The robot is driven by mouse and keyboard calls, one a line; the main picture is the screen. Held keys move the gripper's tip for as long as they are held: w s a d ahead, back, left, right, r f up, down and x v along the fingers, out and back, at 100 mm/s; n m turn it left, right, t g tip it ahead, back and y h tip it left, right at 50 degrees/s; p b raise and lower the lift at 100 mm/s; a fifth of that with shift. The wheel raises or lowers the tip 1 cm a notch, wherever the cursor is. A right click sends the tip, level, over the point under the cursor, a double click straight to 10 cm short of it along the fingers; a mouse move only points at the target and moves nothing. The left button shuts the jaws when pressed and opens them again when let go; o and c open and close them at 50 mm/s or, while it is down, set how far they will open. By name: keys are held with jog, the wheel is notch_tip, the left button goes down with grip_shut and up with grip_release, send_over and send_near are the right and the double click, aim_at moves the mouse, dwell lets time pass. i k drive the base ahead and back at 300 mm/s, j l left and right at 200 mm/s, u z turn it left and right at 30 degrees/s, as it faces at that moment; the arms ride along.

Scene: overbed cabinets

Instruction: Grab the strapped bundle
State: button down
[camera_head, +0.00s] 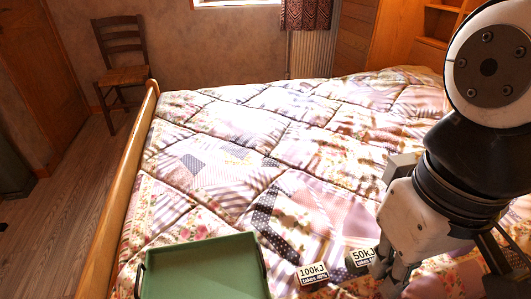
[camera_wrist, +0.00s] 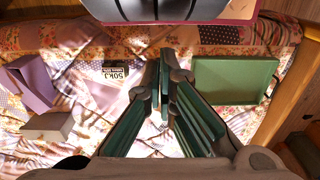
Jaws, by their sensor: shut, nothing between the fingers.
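No object with a clear strap can be made out, so I cannot tell which one is the strapped bundle. A small dark block labelled 50kJ (camera_head: 361,257) lies on the bed just left of my gripper (camera_head: 393,281); it also shows in the wrist view (camera_wrist: 114,71). A similar block labelled 100kJ (camera_head: 312,274) lies further left, near the tray. My gripper points down over the quilt, with its fingers together and nothing between them. In the wrist view its fingertips (camera_wrist: 166,54) lie right of the 50kJ block and may hide the 100kJ block.
A green tray (camera_head: 203,267) with dark handles lies on the patchwork quilt (camera_head: 240,125). A pale box (camera_wrist: 47,126) and a purple open-looking box (camera_wrist: 31,84) lie left in the wrist view. The wooden bed edge (camera_head: 117,205) runs along the left; a chair (camera_head: 121,60) stands beyond.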

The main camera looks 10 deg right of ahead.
aim_at(311, 277)
jog(key=k+j, duration=0.1)
jog(key=j, duration=0.4)
jog(key=j+z, duration=0.2)
jog(key=z, duration=0.15)
jog(key=k+j+z, duration=0.1)
jog(key=z, duration=0.25)
jog(key=k+j+z, duration=0.15)
jog(key=z, duration=0.2)
jog(key=j+z, duration=0.1)
jog(key=z, duration=0.5)
